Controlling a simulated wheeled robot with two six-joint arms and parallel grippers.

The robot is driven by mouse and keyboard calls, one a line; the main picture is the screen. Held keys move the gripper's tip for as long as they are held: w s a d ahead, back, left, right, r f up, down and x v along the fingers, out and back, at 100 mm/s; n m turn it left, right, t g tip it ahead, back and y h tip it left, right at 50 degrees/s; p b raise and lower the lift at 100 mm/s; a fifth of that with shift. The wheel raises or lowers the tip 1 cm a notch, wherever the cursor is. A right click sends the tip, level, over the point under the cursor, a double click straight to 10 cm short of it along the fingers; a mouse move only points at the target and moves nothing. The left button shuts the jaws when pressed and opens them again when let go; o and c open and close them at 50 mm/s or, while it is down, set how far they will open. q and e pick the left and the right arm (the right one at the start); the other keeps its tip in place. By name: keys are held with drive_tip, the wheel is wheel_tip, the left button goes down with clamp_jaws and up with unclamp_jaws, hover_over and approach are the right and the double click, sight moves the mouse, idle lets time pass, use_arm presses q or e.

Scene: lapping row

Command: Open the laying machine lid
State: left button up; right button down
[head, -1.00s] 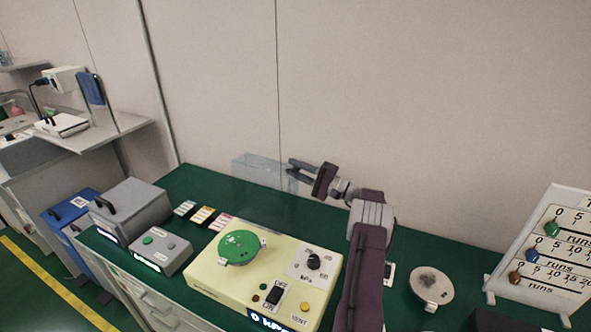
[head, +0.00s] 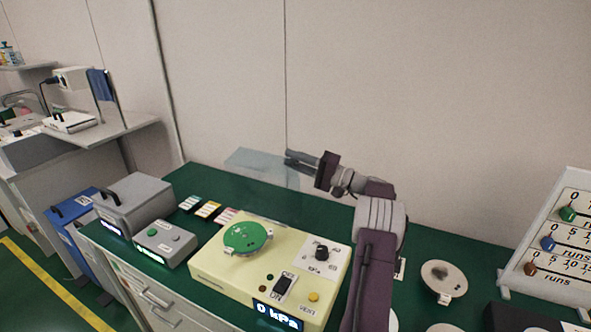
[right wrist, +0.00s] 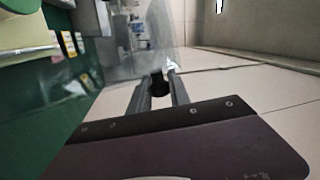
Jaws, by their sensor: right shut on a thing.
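The cream laying machine (head: 222,272) sits on the green bench with a green disc (head: 247,238) on top, a knob, an OFF/ON switch and a display reading 0 kPa. Its clear lid (head: 262,166) is raised behind it, leaning back toward the wall, and the top of the machine is uncovered. My right gripper (head: 292,158) is at the lid's right upper edge. In the right wrist view the gripper (right wrist: 160,88) is shut on a small dark knob of the lid (right wrist: 160,50), whose clear sheet fills the view beyond the fingers. My left gripper is out of view.
A grey control box (head: 163,244) and a grey lidded case (head: 133,204) stand left of the machine. A round plate (head: 444,277) and a white counter board (head: 556,250) are at the right. The wall (head: 400,100) is close behind the lid.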

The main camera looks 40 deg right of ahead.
drive_tip(key=shift+d+f, duration=0.1)
drive_tip(key=c, duration=1.2)
unclamp_jaws()
drive_tip(key=shift+c, duration=0.2)
drive_tip(key=shift+d, duration=0.1)
drive_tip(key=v, duration=0.9)
